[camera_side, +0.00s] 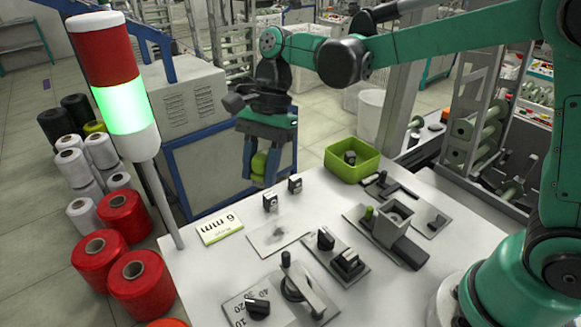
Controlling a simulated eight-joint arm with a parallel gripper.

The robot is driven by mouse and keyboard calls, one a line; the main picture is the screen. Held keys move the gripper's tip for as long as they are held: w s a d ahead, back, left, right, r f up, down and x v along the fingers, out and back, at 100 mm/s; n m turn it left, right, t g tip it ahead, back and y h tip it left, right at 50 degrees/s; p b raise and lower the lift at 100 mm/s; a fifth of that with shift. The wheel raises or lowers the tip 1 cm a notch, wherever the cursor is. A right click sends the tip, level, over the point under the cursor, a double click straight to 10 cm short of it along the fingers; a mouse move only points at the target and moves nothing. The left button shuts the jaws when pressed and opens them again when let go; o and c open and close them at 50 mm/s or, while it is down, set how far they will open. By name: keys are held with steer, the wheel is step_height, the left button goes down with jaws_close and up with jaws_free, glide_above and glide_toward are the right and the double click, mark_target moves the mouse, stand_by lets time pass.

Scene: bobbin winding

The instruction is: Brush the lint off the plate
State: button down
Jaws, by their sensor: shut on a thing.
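A thin, light grey plate (262,243) lies flat on the white table, with a small dark grey smudge of lint (279,233) near its middle. My gripper (260,174) is up and behind the plate, at the table's far edge, fingers pointing down. It is shut on a yellow-green thing (259,162), of which only a rounded part shows between the fingers. I cannot tell from this view whether it is the brush. It is apart from the plate.
Two small dark clips (270,202) stand just behind the plate. A green bin (352,163) stands at the back right. Knobbed fixtures (336,255) crowd the front and right.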

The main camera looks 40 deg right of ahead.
mark_target(292, 230)
steer(key=shift+s+d+f+n+g+h, duration=0.2)
steer(key=shift+d+f+n, duration=0.5)
steer(key=shift+f, duration=1.1)
steer(key=shift+s+d+f+n+g, duration=0.35)
steer(key=shift+d+f, duration=0.55)
steer(key=shift+f, duration=0.95)
steer(key=shift+s+d+f+n+g+h, duration=0.15)
steer(key=shift+d+f+n, duration=0.6)
steer(key=shift+f, duration=1.05)
steer(key=shift+a+f, duration=0.45)
steer(key=shift+a, duration=0.05)
steer(key=shift+a+f, duration=0.1)
steer(key=shift+a, duration=0.25)
steer(key=shift+w+a, duration=0.15)
steer(key=shift+a, duration=1.3)
steer(key=shift+w+a, duration=0.1)
steer(key=shift+a, duration=1.35)
steer(key=shift+s+d, duration=0.15)
steer(key=shift+d, duration=1.8)
steer(key=shift+s+d, duration=0.15)
steer(key=shift+d, duration=1.8)
step_height(292, 230, up, 8)
steer(key=shift+s+a, duration=0.1)
steer(key=shift+s, duration=0.05)
